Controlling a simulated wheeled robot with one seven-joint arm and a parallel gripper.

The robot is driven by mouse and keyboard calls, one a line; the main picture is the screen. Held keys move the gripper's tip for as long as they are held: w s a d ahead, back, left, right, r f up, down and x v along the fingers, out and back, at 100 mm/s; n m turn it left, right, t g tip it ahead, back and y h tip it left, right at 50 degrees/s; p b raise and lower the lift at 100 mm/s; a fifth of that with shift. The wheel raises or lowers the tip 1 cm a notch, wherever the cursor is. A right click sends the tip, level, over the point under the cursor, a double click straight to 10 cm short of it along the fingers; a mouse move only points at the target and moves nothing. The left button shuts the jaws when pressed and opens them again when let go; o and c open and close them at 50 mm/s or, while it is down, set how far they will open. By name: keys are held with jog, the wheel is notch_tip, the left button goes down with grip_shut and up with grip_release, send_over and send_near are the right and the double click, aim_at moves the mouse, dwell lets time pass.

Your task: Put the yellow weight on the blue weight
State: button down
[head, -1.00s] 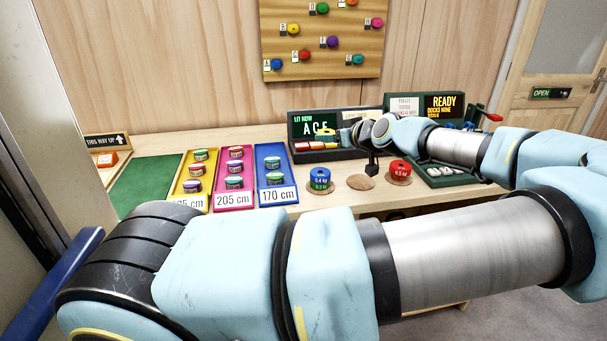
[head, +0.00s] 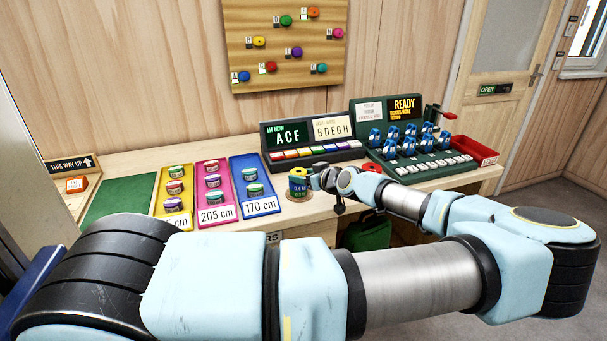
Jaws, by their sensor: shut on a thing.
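The yellow weight (head: 298,169) is a small ring-shaped disc in the head view, just left of my gripper (head: 307,178). My gripper is shut on it at its right side. The blue weight (head: 297,188) is directly below, in a short stack with a green weight (head: 298,194) under it. The yellow weight is over this stack, close above it or touching; I cannot tell which. The fingertips are small and partly hidden.
A red weight (head: 371,166) shows partly behind my arm. Left are yellow (head: 157,222), pink (head: 197,217) and blue (head: 236,207) trays with tins. Behind stand a display box (head: 300,133) and a green rack (head: 352,120) with blue devices. A green mat (head: 115,196) lies bare.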

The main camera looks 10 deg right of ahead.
jog(key=shift+f, duration=0.3)
jog(key=shift+f, duration=0.1)
jog(key=shift+c, duration=0.7)
grip_release()
jog(key=shift+s+d, duration=0.15)
jog(key=shift+s, duration=0.05)
jog(key=b+v, duration=0.4)
jog(key=v, duration=0.7)
jog(key=shift+s+r, duration=0.2)
jog(key=shift+r, duration=0.05)
